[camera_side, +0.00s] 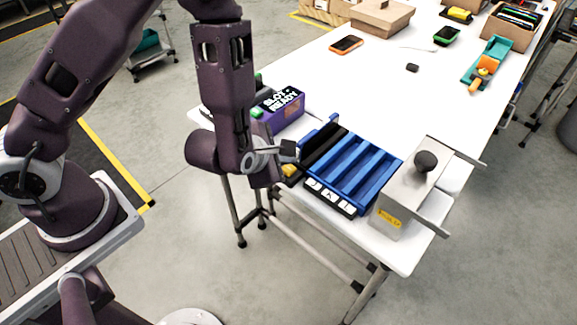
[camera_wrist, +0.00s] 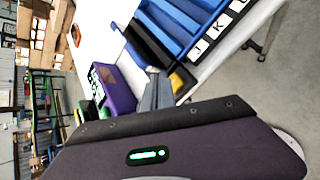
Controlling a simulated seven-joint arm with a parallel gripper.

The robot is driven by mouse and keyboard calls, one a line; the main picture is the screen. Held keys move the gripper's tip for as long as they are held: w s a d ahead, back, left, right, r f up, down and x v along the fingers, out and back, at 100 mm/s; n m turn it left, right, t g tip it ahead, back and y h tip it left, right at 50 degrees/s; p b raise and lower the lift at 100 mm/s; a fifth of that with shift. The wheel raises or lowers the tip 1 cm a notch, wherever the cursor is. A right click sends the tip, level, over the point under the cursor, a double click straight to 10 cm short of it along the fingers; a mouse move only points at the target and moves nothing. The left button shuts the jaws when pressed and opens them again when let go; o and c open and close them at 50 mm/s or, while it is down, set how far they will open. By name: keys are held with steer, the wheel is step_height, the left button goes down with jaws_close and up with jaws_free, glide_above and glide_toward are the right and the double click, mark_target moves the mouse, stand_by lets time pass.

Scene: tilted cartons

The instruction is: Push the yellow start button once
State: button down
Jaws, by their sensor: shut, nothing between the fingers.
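A yellow block (camera_side: 289,170), which looks like the start button, sits at the near end of a black unit (camera_side: 322,150), left of the blue slotted rack. In the wrist view the yellow piece (camera_wrist: 183,79) lies just right of my fingers, at the end of the black unit. My gripper (camera_side: 290,150) is shut and empty, close beside and slightly above the yellow piece. In the wrist view its grey fingers (camera_wrist: 158,88) are together. I cannot tell whether they touch the yellow piece. The gripper partly hides the button in the side view.
The blue rack (camera_side: 361,168) with lettered tiles (camera_side: 331,196) stands right of the black unit. A metal box with a black knob (camera_side: 425,161) is at the table's right corner. A purple "SLOT READY" box (camera_side: 291,117) stands behind my gripper.

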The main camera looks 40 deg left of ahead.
mark_target(285, 170)
steer(key=shift+f, duration=0.4)
steer(key=shift+f, duration=0.45)
stand_by(0.6)
steer(key=shift+r, duration=0.9)
steer(key=shift+r, duration=2.5)
steer(key=shift+a, duration=0.1)
